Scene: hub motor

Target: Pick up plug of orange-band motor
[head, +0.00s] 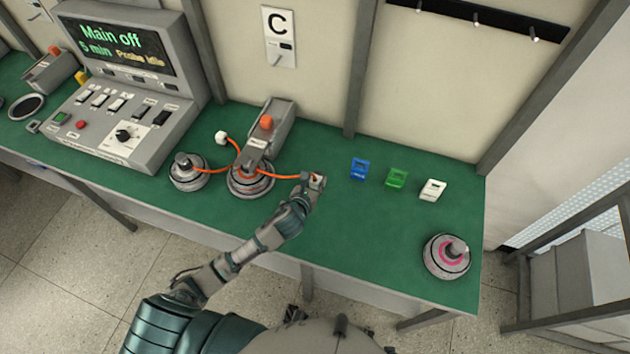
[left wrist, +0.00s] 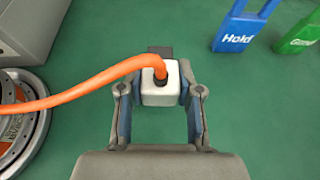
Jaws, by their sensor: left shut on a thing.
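The orange-band motor (head: 250,184) sits on the green bench below the grey box with the orange button. An orange cable runs right from it to a white plug. My left gripper (head: 314,182) is at the cable's end, its fingers on both sides of the plug. In the left wrist view the white plug (left wrist: 160,92) is between the finger pads, with the orange cable (left wrist: 85,92) leaving from its top to the left. The motor's edge (left wrist: 18,125) shows at the left of that view. My right gripper is not in view.
Blue (head: 359,169), green (head: 396,178) and white (head: 433,189) tags stand right of the gripper. A pink-band motor (head: 447,256) is at the right end. Another motor (head: 188,172) and a white connector (head: 221,137) are left. A control console (head: 125,115) stands farther left.

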